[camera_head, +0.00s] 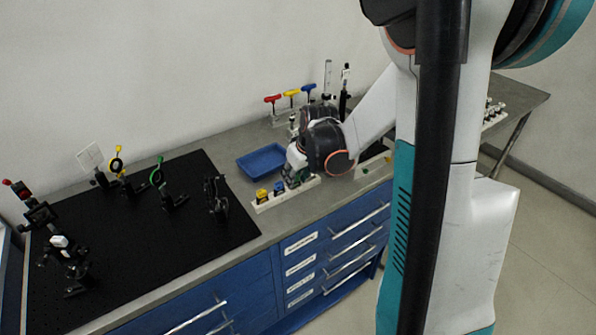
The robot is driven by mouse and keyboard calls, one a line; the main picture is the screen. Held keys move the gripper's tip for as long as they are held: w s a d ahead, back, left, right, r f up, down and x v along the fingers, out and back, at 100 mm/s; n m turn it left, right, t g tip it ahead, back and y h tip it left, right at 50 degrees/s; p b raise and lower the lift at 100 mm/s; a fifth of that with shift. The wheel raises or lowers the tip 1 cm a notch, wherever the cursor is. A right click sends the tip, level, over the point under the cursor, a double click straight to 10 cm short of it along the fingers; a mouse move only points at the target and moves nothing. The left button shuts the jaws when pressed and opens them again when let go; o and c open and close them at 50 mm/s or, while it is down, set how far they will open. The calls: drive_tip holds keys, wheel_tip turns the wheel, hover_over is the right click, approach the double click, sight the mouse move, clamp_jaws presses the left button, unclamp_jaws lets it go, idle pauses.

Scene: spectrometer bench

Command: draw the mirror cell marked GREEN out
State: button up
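A pale rack (264,205) stands near the front edge of the bench. It holds a yellow-topped piece (262,194) and a blue-topped piece (279,187) at its left part. My gripper (296,176) points down at the right part of the rack, where a little green shows by the fingers. The green piece is mostly hidden, and I cannot tell whether the fingers touch it or are closed. A mount with a green ring (157,173) stands apart on the black breadboard (130,235).
An empty-looking blue tray (243,165) lies behind the rack. Red, yellow and blue T-handled tools (291,93) stand at the back by the wall. Several optical mounts (215,195) stand on the breadboard. Small pieces (494,110) sit at the far right. My arm hides some of the bench.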

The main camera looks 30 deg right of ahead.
drive_tip(key=shift+w+f, duration=0.1)
drive_tip(key=shift+f, duration=0.2)
drive_tip(key=c, duration=0.7)
drive_tip(key=shift+o, duration=0.2)
drive_tip(key=shift+r, duration=0.25)
drive_tip(key=shift+r+p, duration=1.1)
drive_tip(key=shift+r, duration=0.4)
